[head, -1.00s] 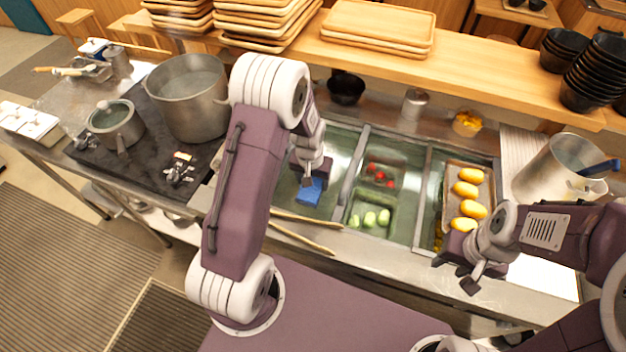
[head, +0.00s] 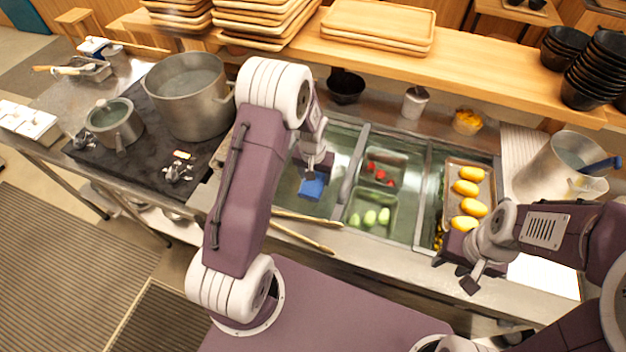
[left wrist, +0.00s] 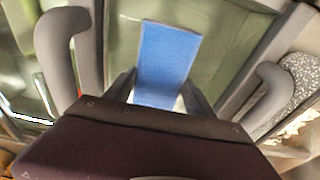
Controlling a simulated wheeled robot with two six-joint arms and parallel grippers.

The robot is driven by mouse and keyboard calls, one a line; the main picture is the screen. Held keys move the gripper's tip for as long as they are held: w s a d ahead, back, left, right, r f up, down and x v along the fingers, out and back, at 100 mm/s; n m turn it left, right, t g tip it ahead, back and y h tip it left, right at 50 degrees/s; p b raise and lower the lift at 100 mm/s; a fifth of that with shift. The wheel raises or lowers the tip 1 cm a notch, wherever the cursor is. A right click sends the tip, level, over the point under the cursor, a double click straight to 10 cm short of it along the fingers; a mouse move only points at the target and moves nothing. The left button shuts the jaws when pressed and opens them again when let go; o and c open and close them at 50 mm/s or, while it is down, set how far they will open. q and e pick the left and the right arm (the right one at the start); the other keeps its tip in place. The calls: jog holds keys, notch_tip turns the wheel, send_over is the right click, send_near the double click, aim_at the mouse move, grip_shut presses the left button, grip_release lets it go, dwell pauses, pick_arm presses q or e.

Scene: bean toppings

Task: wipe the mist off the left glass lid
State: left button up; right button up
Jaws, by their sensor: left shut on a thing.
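The left glass lid (head: 343,143) is a greenish pane in the counter, left of a grey divider and partly hidden by my left arm. My left gripper (head: 314,176) is over this lid and shut on a blue sponge (head: 312,189). In the left wrist view the blue sponge (left wrist: 167,62) stands out between the fingers against the greenish glass, with a grey curved handle at each side. I cannot tell how much mist is on the glass. My right gripper (head: 456,275) is open and empty at the counter's front edge, below the yellow items.
Middle bins hold red pieces (head: 380,172) and green pieces (head: 369,217). A tray of yellow items (head: 467,188) lies to the right. Wooden tongs (head: 303,234) lie on the front edge. A large pot (head: 187,105) stands left; a wooden shelf (head: 470,64) runs behind.

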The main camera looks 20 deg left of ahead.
aim_at(330, 147)
pick_arm(q)
jog(key=shift+w+a+f, duration=0.15)
jog(key=shift+w, duration=2.4)
jog(key=shift+w+a, duration=0.1)
jog(key=shift+w, duration=1.8)
jog(key=shift+w+a+b, duration=0.1)
jog(key=shift+w+b, duration=0.2)
jog(key=shift+w, duration=1.45)
jog(key=shift+w+a+f+b, duration=0.15)
jog(key=shift+w+b, duration=0.3)
jog(key=shift+w, duration=1)
pick_arm(e)
jog(key=shift+f, duration=0.7)
pick_arm(q)
jog(key=shift+w, duration=0.5)
pick_arm(e)
jog(key=shift+f, duration=0.1)
pick_arm(q)
jog(key=shift+s+r, duration=0.1)
jog(key=shift+r, duration=0.1)
